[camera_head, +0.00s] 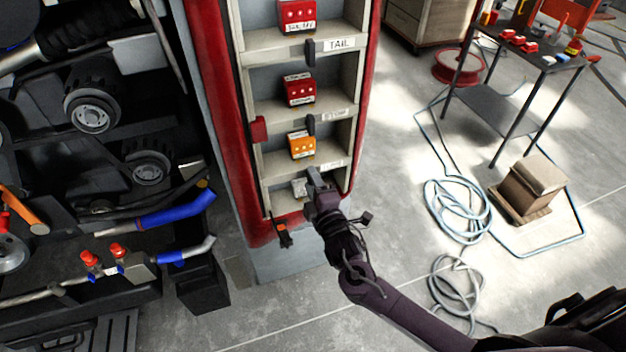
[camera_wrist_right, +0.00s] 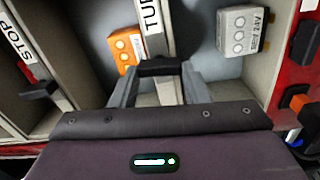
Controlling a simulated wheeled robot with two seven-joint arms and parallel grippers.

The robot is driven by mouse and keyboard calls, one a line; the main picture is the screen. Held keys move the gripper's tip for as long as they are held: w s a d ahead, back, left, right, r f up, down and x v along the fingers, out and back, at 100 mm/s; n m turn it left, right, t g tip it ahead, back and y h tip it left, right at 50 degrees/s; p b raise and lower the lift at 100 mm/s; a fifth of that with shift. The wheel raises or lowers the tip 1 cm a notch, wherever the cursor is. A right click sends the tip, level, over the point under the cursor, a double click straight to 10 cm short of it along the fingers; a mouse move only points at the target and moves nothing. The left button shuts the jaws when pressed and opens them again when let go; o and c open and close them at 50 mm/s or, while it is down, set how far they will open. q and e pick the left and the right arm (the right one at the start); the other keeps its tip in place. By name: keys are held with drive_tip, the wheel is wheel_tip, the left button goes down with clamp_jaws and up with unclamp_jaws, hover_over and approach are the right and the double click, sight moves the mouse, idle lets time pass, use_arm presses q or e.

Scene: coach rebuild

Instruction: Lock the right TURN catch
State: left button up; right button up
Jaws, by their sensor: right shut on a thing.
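The right TURN catch (camera_wrist_right: 160,67) is a small black bar at the end of the white TURN label (camera_wrist_right: 153,18) on a shelf edge. My right gripper (camera_wrist_right: 160,85) is shut on it, one finger on each side. In the head view my right gripper (camera_head: 315,180) covers most of the catch at the lowest shelf edge. An orange module (camera_head: 301,145) sits above that edge and a grey module (camera_head: 300,188) below it. Whether the catch is turned is hard to tell. My left gripper is not in view.
Black catches mark the TAIL (camera_head: 310,50) and STOP (camera_head: 311,124) shelf edges. A red frame (camera_head: 362,90) encloses the shelves. An engine bay (camera_head: 92,115) stands at left. Hoses (camera_head: 458,210) and a wooden box (camera_head: 530,188) lie on the floor at right.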

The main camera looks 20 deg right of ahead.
drive_tip(key=shift+n, duration=0.5)
drive_tip(key=o, duration=1)
drive_tip(key=s+b, duration=0.1)
drive_tip(key=s, duration=0.6)
drive_tip(key=shift+s+d+b, duration=0.1)
drive_tip(key=shift+s+b, duration=0.2)
drive_tip(key=shift+s, duration=0.05)
